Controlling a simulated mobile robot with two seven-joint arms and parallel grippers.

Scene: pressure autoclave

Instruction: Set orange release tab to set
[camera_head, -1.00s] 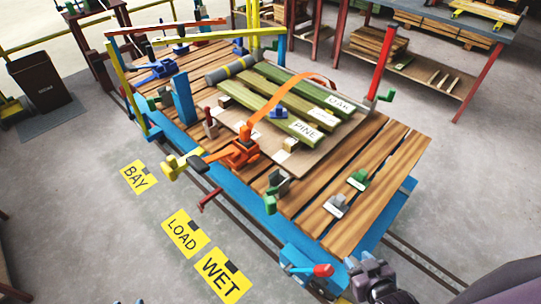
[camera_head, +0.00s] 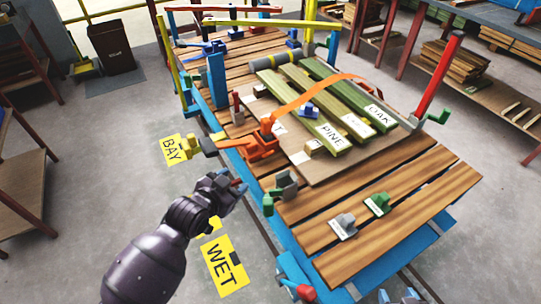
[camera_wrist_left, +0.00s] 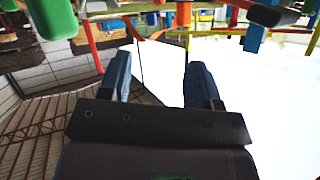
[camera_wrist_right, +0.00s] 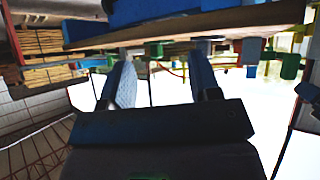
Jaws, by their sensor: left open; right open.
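I cannot make out the release tab separately. My left gripper (camera_head: 238,188) is in front of and below the ratchet, apart from it; in the left wrist view its fingers (camera_wrist_left: 158,65) are spread and empty. My right gripper (camera_wrist_right: 162,72) is open and empty in its wrist view; only a little of the right arm shows at the head view's bottom edge.
A dark clamp with a green knob (camera_head: 282,190) stands on the deck edge right of my left gripper. A red-tipped lever (camera_head: 303,290) is at the near corner. Green boards (camera_head: 335,100) lie on the deck. Yellow floor labels (camera_head: 224,268) lie below my left arm.

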